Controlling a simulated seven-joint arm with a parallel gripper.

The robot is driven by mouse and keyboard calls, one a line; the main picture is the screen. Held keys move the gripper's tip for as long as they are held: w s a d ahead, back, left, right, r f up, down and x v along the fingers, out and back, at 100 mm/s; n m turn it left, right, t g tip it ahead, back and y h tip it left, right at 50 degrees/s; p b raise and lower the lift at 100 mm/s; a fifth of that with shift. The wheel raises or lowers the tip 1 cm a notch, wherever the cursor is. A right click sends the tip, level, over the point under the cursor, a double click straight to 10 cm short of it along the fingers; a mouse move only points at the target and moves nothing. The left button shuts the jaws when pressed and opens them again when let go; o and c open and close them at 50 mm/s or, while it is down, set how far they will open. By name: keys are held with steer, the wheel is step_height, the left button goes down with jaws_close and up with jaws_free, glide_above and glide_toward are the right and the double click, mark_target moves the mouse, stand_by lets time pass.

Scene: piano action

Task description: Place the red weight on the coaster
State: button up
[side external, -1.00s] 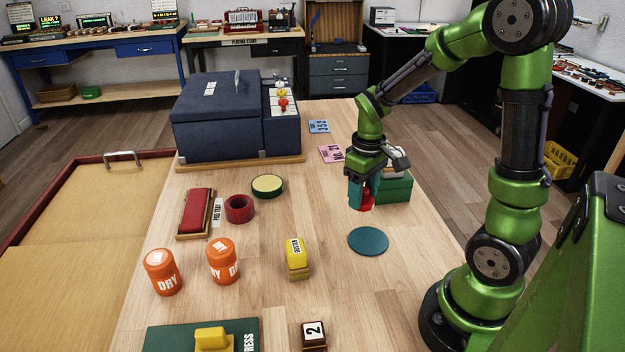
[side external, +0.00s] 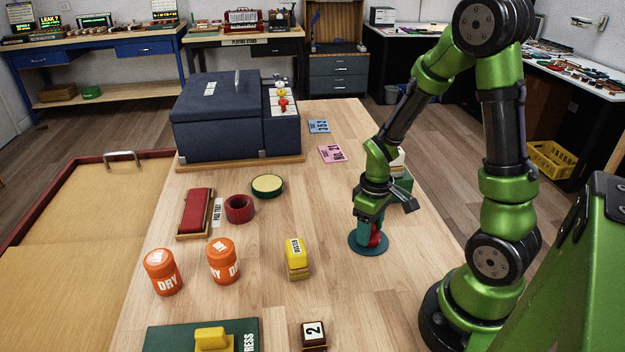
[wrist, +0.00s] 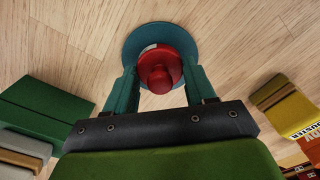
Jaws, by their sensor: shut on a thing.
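The red weight (side external: 374,237) is between the teal fingers of my gripper (side external: 368,236), low over the teal round coaster (side external: 369,249). In the wrist view the red weight (wrist: 160,68), with a knob on top, is between the two fingertips of my gripper (wrist: 158,82). The coaster (wrist: 142,33) shows around and beyond the weight there. My gripper is shut on the weight. The weight is at or just above the coaster; I cannot tell whether its base touches it.
A green box (side external: 402,184) stands behind my gripper. A yellow block (side external: 297,262) is left of the coaster. Orange jars (side external: 222,262), a red tape roll (side external: 239,209) and a round tin (side external: 268,186) are farther left.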

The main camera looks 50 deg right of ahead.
steer(key=shift+f, duration=0.1)
steer(key=o, duration=1.3)
step_height(320, 180, up, 12)
steer(key=a+r+m+t, duration=0.1)
steer(key=a+r+t, duration=0.1)
steer(key=a+r, duration=0.1)
steer(key=s+a+r+m+t+y, duration=0.1)
steer(key=a+r+t, duration=0.1)
steer(key=a+r, duration=0.2)
steer(key=s+a+r+m+t+y, duration=0.1)
steer(key=a+r+m+t, duration=0.1)
steer(key=a+r+t, duration=0.1)
steer(key=shift+s+a+r, duration=0.1)
steer(key=shift+a+r, duration=0.15)
steer(key=shift+a, duration=0.45)
steer(key=shift+a+r, duration=0.25)
steer(key=shift+a, duration=0.45)
